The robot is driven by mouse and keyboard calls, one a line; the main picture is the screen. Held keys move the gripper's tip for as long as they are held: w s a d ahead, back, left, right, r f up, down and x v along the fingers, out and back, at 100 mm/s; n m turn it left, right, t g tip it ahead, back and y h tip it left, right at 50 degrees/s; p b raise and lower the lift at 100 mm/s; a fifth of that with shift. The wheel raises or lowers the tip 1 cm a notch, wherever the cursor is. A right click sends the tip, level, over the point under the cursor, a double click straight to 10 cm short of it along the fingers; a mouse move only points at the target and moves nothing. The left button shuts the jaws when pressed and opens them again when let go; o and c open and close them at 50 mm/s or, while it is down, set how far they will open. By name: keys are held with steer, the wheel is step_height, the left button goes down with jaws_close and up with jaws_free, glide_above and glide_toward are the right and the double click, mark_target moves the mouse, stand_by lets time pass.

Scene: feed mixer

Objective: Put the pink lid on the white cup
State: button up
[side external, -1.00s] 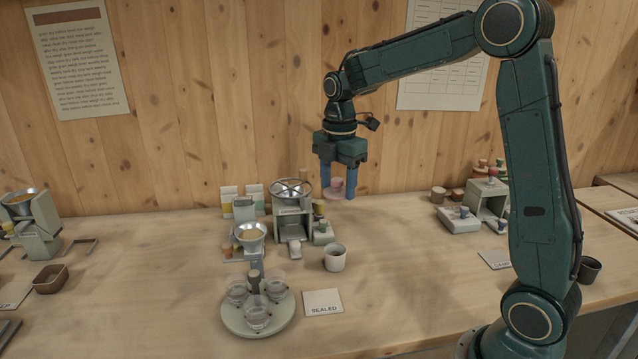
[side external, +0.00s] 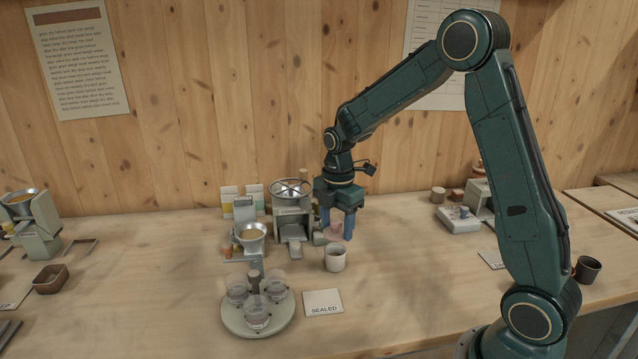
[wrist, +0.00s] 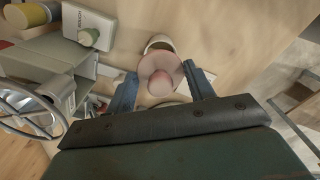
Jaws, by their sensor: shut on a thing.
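The pink lid (wrist: 162,66) is held between the blue fingers of my gripper (side external: 337,229), and a small part of it shows between them in the side view. The white cup (side external: 335,262) stands upright on the table, just in front of and below my fingers in the side view. In the wrist view the lid covers much of the cup, and part of the cup's pale rim (wrist: 158,39) shows past the lid's upper edge. The lid appears above the cup and offset from it. I cannot tell the exact gap.
A grey machine with a spoked wheel (side external: 291,188) stands close on the left of my gripper. A round stand (side external: 232,318) with clear cups and a SEALED card (side external: 323,302) are in front. The table right of the cup is clear.

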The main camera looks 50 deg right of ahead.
mark_target(336, 234)
steer(key=shift+f, duration=1.4)
steer(key=shift+f, duration=0.6)
steer(key=o, duration=1)
steer(key=shift+c, duration=0.2)
steer(key=shift+r, duration=0.1)
step_height(336, 234, up, 13)
